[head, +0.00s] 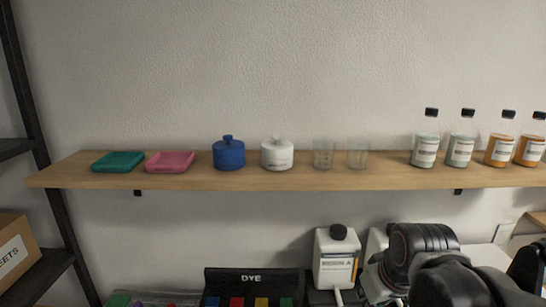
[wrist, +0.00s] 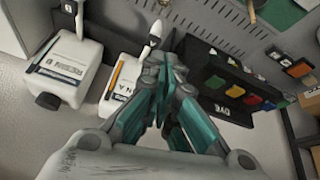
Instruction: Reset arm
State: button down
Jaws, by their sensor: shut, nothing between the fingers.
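My gripper (wrist: 160,65) shows in the wrist view with its teal fingers drawn together, shut and empty. Its tips are close to a white bottle with an orange stripe (wrist: 118,80); I cannot tell whether they touch. In the head view my dark arm is at the lower right, and the gripper itself is not clearly visible there.
A wooden shelf (head: 200,178) holds a green tray (head: 118,161), a pink tray (head: 169,162), a blue pot (head: 229,154), a white pot (head: 277,155), two glasses and several bottles (head: 425,143). Below are a white resin jug (head: 334,262) and a black dye rack (head: 252,281).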

jog(key=s+f+m+t+b, duration=0.1)
jog(key=s+b, duration=0.3)
jog(key=s, duration=0.4)
jog(key=shift+s+f+m+t, duration=0.15)
jog(key=shift+f+m+t, duration=0.15)
jog(key=shift+m+t, duration=0.35)
